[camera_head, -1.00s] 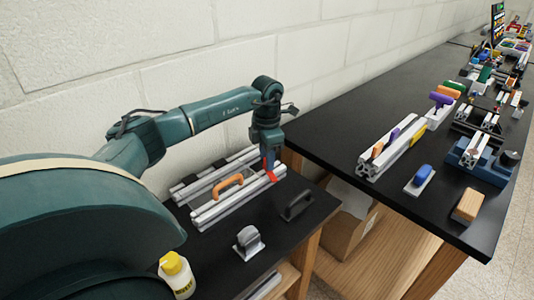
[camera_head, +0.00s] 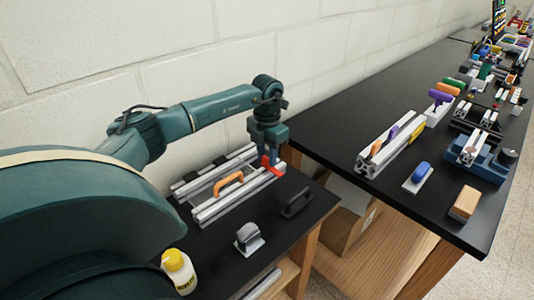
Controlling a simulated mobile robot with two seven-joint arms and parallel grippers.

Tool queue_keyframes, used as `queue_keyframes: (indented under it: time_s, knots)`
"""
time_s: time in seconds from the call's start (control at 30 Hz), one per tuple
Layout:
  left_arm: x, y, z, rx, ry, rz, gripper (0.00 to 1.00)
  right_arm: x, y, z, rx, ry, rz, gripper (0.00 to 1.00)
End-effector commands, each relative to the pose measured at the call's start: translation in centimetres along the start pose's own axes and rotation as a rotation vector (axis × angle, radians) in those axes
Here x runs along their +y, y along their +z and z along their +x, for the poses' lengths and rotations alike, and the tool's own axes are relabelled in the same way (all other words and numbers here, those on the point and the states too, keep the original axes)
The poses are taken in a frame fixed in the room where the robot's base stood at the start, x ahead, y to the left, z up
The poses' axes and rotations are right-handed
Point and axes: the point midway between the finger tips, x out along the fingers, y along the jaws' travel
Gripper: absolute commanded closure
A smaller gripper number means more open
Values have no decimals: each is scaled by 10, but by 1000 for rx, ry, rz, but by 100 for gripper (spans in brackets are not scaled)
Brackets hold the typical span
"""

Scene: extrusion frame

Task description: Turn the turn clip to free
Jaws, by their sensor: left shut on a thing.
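The extrusion frame (camera_head: 213,211), of silver bars, lies on the near black table. A small red part, which looks like the turn clip (camera_head: 276,170), sits at the right end of its front bar. My left gripper (camera_head: 268,160) points down over that end and is shut on the red clip. The fingers and wrist hide part of the clip, so its exact angle is hard to tell. My right gripper is not in view.
An orange handle (camera_head: 229,183) stands on the frame. A black handle (camera_head: 296,203), a grey-handled block (camera_head: 248,238) and a yellow-capped bottle (camera_head: 179,271) stand in front. A second black table (camera_head: 430,190) with several parts lies to the right. A wall runs behind.

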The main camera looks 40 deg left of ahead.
Motion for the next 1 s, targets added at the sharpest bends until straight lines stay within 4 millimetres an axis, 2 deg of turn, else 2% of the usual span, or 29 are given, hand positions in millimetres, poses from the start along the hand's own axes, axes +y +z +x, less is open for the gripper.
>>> queue_keyframes:
  time_s: [0.17,0.2,0.47,0.77,0.87,1.0]
  knots:
    - [0,0,0,-1,0,-3,92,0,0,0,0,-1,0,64]
    - [0,0,0,-1,0,-3,68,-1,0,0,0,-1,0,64]
    - [0,0,0,-1,0,-1,47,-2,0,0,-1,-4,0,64]
    - [0,1,-4,-3,0,0,47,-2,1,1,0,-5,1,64]
    - [0,1,-16,-5,1,0,47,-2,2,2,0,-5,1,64]
    - [1,1,-45,-8,0,-1,47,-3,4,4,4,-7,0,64]
